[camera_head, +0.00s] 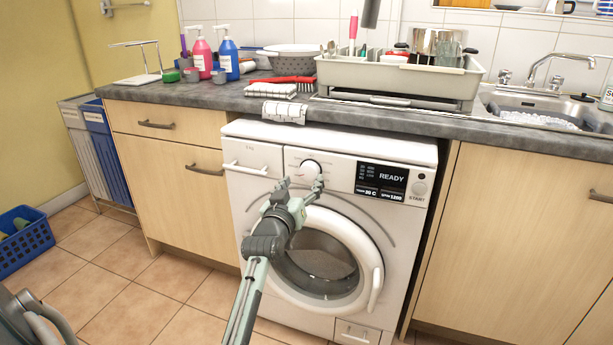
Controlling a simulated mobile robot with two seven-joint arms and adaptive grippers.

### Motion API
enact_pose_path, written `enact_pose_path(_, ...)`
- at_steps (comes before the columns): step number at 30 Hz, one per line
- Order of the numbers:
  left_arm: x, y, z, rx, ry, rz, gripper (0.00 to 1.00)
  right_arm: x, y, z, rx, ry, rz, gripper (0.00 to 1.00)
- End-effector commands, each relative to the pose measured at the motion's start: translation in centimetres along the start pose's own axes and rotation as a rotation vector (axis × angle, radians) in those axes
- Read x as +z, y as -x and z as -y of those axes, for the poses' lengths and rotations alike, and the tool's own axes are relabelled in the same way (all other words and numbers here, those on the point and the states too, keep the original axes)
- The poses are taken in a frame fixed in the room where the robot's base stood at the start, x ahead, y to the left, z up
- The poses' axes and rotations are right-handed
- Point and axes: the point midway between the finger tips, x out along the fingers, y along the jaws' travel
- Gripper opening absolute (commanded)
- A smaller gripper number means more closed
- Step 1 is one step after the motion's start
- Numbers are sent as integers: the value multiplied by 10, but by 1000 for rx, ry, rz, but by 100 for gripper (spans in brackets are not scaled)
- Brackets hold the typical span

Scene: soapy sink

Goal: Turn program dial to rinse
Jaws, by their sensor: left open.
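The white washing machine (402,236) stands under the counter. My left gripper (303,184) is open just in front of and below the dial, with one finger on each side. Nothing shows between the fingers, and I cannot tell whether they touch the dial. My right gripper is not in view.
The drawer handle (245,169) is left of the dial and the START button (419,188) is right of the display. The round door (320,270) lies behind my left arm.

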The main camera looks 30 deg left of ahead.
Motion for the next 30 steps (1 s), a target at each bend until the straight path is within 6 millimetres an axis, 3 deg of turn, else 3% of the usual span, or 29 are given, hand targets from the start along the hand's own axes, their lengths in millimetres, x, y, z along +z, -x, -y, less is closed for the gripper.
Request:
enact_pose_path(7,0,-34,0,0,-1,1,65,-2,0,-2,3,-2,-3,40)
enact_pose_path(18,1,-42,0,0,-2,2,65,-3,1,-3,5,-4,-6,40)
enact_pose_path(30,1,-41,0,0,-2,3,17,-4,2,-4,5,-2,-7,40)
